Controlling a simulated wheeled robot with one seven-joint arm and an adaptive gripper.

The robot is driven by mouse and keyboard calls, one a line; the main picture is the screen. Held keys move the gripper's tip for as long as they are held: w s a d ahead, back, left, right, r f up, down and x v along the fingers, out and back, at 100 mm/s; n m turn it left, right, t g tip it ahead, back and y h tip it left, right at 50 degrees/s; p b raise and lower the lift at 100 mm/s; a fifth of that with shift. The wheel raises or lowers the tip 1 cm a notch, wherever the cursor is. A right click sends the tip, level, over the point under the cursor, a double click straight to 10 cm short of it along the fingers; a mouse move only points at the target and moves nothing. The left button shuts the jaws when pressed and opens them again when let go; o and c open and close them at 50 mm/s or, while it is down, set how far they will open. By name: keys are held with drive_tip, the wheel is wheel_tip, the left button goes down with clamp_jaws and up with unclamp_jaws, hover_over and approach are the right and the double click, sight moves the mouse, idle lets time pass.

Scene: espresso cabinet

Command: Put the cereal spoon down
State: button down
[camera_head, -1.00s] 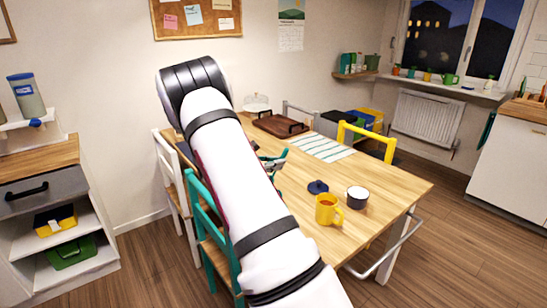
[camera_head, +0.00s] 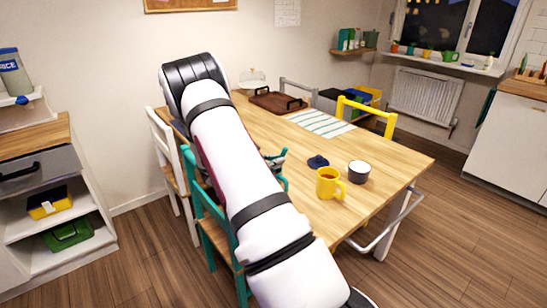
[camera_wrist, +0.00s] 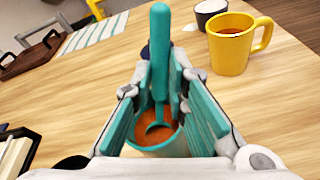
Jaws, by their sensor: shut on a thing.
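The teal spoon (camera_wrist: 160,52) stands nearly upright in the wrist view, handle up, between the teal pads of my gripper (camera_wrist: 160,108). My gripper is shut on it. The fingers hide much of the vessel. In the head view, only a little of my gripper (camera_head: 276,162) shows past my white arm, above the table (camera_head: 385,150). The spoon cannot be made out there.
A yellow mug (camera_head: 328,184), a dark cup with a white inside (camera_head: 358,172) and a dark blue lid-like thing (camera_head: 318,161) stand right of my gripper. A striped mat (camera_head: 320,123) and a brown tray (camera_head: 278,102) lie farther back. Chairs surround the table; its right end is clear.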

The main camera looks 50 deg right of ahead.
drive_tip(key=shift+f, duration=0.35)
drive_tip(key=c, duration=1.5)
unclamp_jaws()
drive_tip(key=shift+a, duration=0.1)
drive_tip(key=shift+w+a, duration=0.35)
drive_tip(key=shift+a, duration=1.2)
drive_tip(key=shift+w+a, duration=0.4)
drive_tip(key=shift+a, duration=1.1)
drive_tip(key=shift+w+a, duration=0.35)
drive_tip(key=shift+a, duration=1.2)
